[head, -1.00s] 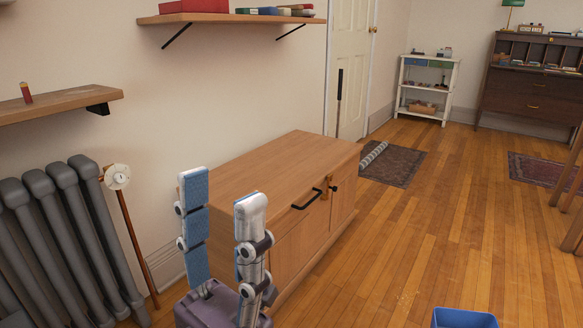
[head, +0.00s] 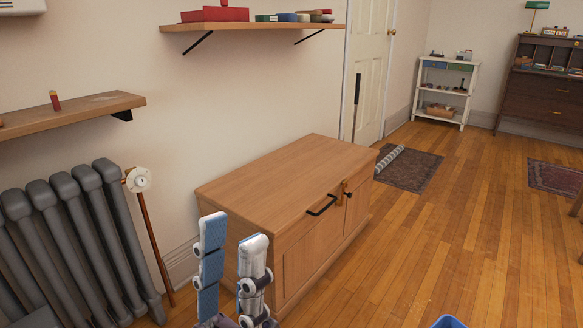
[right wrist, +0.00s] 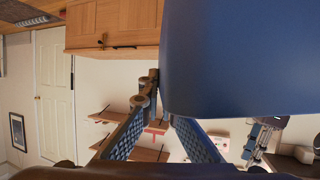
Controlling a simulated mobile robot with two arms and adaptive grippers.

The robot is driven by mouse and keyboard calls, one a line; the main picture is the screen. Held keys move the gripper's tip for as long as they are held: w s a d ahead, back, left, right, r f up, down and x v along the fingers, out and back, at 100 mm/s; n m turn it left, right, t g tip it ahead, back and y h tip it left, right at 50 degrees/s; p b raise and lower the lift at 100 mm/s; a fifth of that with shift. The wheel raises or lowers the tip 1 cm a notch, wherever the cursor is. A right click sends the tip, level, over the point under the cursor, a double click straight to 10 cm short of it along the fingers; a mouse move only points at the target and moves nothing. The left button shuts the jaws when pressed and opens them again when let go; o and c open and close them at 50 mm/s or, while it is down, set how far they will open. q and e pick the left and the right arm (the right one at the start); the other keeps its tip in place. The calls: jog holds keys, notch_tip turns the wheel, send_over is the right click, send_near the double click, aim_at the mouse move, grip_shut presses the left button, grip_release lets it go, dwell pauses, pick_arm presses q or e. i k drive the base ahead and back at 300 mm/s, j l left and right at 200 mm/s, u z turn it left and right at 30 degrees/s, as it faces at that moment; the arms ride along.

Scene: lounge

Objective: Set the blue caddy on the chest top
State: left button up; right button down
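The wooden chest (head: 318,238) stands against the wall, and its flat top (head: 285,172) is bare. The blue caddy (head: 449,322) shows only as a small rim at the bottom edge of the head view. In the right wrist view the caddy (right wrist: 240,60) is large and close, filling the upper right. My left gripper (head: 232,228) is open and empty, in front of the chest's near end.
Wall shelves hang at left (head: 75,112) and above the chest (head: 255,26).

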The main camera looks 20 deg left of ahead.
aim_at(309, 170)
jog(key=i+u, duration=0.3)
jog(key=u, duration=0.15)
jog(key=i+u, duration=0.25)
jog(key=u, duration=0.25)
jog(key=i+l+u, duration=0.1)
jog(key=i+l, duration=0.25)
jog(key=i, duration=0.25)
jog(key=i+l+u, duration=0.1)
jog(key=i+l, duration=0.35)
jog(key=i, duration=0.1)
